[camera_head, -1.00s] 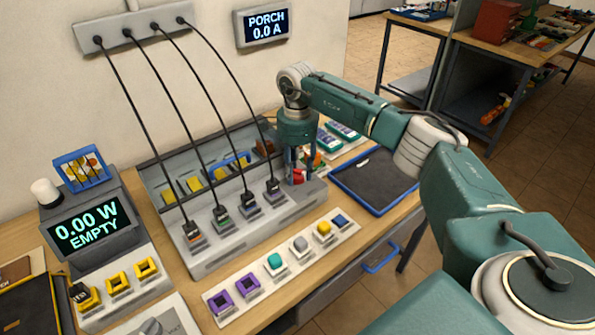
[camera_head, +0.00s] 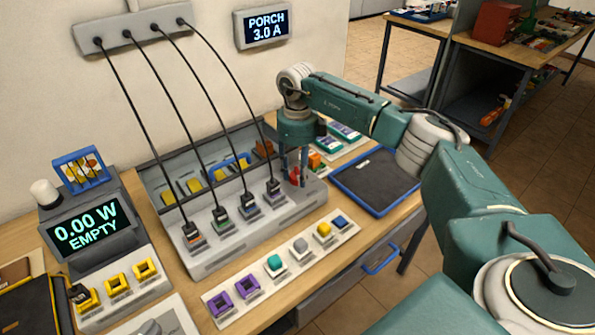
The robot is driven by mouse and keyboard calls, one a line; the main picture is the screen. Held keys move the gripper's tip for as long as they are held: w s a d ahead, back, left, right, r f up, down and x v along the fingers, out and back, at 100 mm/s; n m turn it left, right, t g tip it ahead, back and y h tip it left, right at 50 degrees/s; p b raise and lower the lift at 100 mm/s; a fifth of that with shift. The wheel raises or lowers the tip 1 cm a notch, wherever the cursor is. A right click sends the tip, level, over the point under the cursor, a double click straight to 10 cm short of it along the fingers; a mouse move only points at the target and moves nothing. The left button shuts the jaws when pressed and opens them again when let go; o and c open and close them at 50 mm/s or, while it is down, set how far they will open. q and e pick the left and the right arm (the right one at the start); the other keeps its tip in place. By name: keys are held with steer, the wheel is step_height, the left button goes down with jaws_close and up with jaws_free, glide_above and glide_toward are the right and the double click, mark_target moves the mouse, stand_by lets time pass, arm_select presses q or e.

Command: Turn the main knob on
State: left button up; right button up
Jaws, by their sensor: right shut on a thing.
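The red main knob (camera_head: 294,177) sits at the right end of the grey panel (camera_head: 222,256) that takes the black cables. My right gripper (camera_head: 293,180) points down over it and is shut on it, with its fingers partly covering the knob. The wall display (camera_head: 263,25) reads PORCH 3.0 A. My left gripper is not in view.
Several plugs with black cables stand on the panel left of the gripper. In front lies a white strip (camera_head: 215,307) with coloured blocks. A meter (camera_head: 92,228) reads 0.00 W EMPTY at left. A dark blue-rimmed tray (camera_head: 352,203) lies right of the panel.

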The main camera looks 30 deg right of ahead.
mark_target(298, 171)
steer(key=m, duration=0.3)
steer(key=shift+w+r, duration=0.1)
steer(key=shift+r, duration=0.05)
steer(key=shift+d+m, duration=0.1)
steer(key=shift+m, duration=0.4)
steer(key=o, duration=1.1)
steer(key=shift+o, duration=0.2)
step_height(298, 171, up, 12)
